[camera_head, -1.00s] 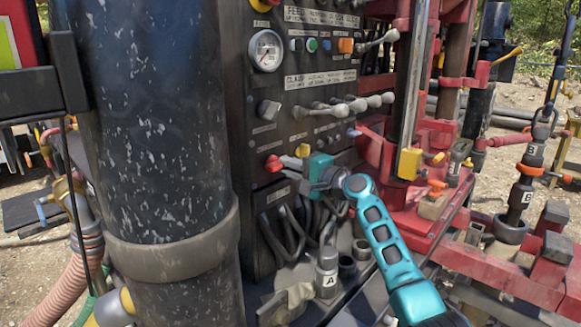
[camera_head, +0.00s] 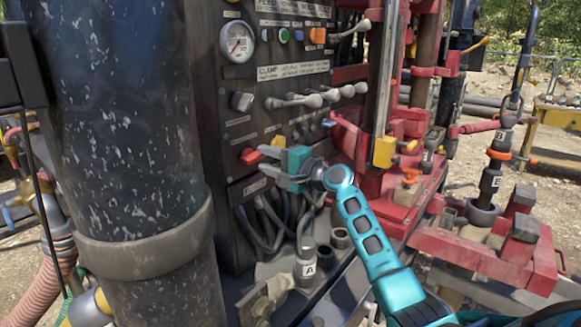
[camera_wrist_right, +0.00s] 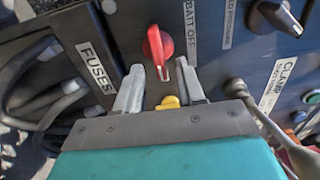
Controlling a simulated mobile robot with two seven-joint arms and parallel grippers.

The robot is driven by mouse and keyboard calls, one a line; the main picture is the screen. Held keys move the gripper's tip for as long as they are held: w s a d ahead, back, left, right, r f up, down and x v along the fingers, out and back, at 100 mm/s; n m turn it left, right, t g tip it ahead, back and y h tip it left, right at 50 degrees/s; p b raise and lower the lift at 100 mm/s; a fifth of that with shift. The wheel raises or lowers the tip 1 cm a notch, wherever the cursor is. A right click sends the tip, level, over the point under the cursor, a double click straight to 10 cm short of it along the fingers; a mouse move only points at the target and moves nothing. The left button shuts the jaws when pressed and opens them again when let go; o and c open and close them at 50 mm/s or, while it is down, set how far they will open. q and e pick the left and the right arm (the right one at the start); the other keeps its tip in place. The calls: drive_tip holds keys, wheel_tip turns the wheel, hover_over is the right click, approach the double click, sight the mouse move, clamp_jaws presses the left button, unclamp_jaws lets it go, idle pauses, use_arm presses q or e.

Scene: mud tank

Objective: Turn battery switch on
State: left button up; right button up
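The battery switch is a red rotary knob (camera_head: 250,156) low on the dark control panel. In the right wrist view the red knob (camera_wrist_right: 158,45) has a white line on its handle and a "BATT OFF" label beside it. My right gripper (camera_head: 264,160) is open in front of the knob, coming from the right. In the right wrist view its two grey fingers (camera_wrist_right: 160,72) are apart, with the knob just beyond and between their tips. I cannot tell whether they touch it. My left gripper is not in view.
A yellow knob (camera_wrist_right: 170,102) shows between the finger bases. A "FUSES" plate (camera_wrist_right: 97,79) and cables (camera_head: 262,222) are below the switch. Levers (camera_head: 316,97), a gauge (camera_head: 237,42) and a black selector (camera_head: 242,101) are above. A thick dark cylinder (camera_head: 130,130) stands left; red rig framework (camera_head: 400,190) is right.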

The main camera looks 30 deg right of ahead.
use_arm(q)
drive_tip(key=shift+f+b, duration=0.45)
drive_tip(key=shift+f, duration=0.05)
use_arm(e)
drive_tip(key=v, duration=1.2)
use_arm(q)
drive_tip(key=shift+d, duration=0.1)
